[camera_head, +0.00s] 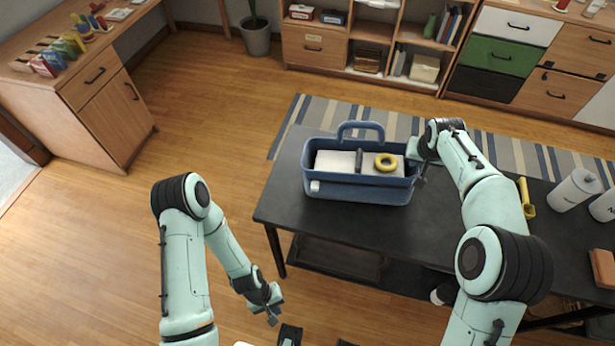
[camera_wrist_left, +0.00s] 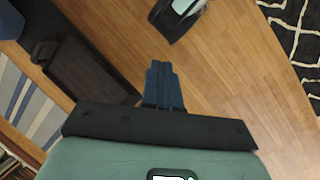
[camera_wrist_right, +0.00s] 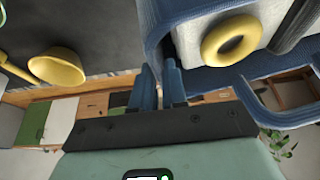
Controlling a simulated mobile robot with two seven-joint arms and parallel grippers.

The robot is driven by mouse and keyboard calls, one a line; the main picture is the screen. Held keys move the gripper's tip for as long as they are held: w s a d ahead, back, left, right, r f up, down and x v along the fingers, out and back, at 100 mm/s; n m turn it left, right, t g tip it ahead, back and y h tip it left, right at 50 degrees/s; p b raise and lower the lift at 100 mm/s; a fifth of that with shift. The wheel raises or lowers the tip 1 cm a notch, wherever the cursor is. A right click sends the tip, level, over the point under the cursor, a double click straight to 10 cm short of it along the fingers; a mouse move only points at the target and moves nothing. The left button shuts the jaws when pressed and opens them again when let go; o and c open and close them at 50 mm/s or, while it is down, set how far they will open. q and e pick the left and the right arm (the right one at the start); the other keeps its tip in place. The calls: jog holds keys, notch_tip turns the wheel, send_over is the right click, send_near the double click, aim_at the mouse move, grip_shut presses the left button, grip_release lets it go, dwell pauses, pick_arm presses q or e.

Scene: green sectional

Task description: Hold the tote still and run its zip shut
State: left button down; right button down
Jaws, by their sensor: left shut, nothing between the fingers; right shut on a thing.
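The blue tote (camera_head: 358,190) stands upright on the dark table, with its handle (camera_head: 361,126) raised at the back. Its top is open, and white contents (camera_head: 335,162), a yellow ring (camera_head: 386,162) and a dark grey bar (camera_head: 359,160) show inside. A small white tab (camera_head: 315,186) sits at its front left; I cannot tell whether it is the zip pull. My right gripper (camera_head: 421,180) is shut on the tote's right end wall, also seen in the right wrist view (camera_wrist_right: 152,38). My left gripper (camera_head: 272,319) is shut and empty, low in front of the table, away from the tote.
The dark table (camera_head: 285,194) has clear surface left of the tote. Right of it are a yellow ladle (camera_head: 525,197), a white bottle (camera_head: 575,190) and a brown block (camera_head: 602,267). Open wood floor surrounds my left arm.

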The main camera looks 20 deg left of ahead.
jog(key=shift+w+r, duration=0.1)
pick_arm(q)
jog(key=w+a+r+n+t+h, duration=0.1)
jog(key=w+a+r+n, duration=0.65)
jog(key=w, duration=0.25)
jog(key=w+a+r+n+t+h, duration=0.1)
jog(key=w+a+r+n+h, duration=0.1)
jog(key=w+a+r+n, duration=0.65)
jog(key=w+d+r+m+h, duration=0.2)
jog(key=w+r, duration=0.3)
jog(key=r, duration=0.4)
jog(key=w+d+r+m+h, duration=0.15)
jog(key=w+r, duration=0.25)
jog(key=r, duration=0.4)
send_near(315, 186)
jog(key=d+f, duration=0.3)
jog(key=f, duration=0.2)
jog(key=shift+d+f, duration=0.15)
jog(key=shift+d, duration=0.05)
